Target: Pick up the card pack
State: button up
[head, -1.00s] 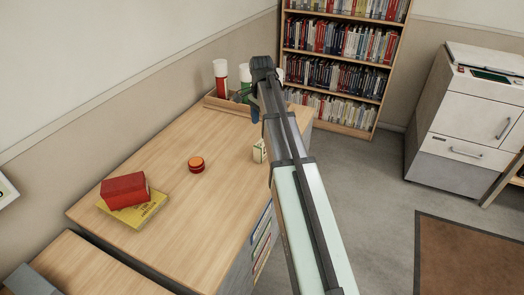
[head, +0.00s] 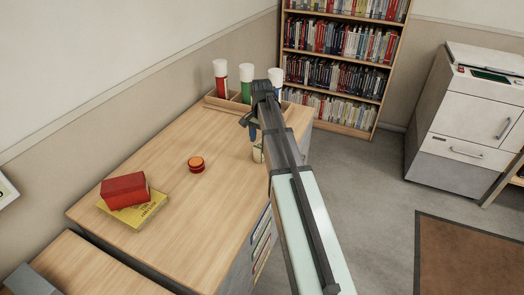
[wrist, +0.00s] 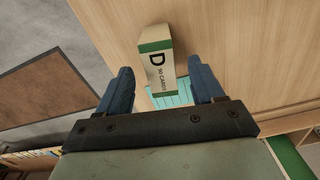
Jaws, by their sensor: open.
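In the head view the card pack (head: 258,153) is partly hidden behind my arm and gripper. My gripper (head: 252,137) is above the desk, close over the pack. In the wrist view my gripper (wrist: 160,85) is open, with one blue finger on each side of the pack's near end. I cannot tell whether either finger touches it.
On the desk (head: 150,180) are a red and orange round item (head: 196,165), a red box (head: 124,187) on a yellow book (head: 140,212), and a wooden tray (head: 225,104) with white-capped tubes at the back. A bookshelf (head: 340,70) stands behind.

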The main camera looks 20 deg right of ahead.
jog(key=shift+w+d+f, duration=0.1)
jog(key=shift+d+f, duration=0.05)
jog(key=shift+f, duration=2.85)
jog(key=c, duration=1.1)
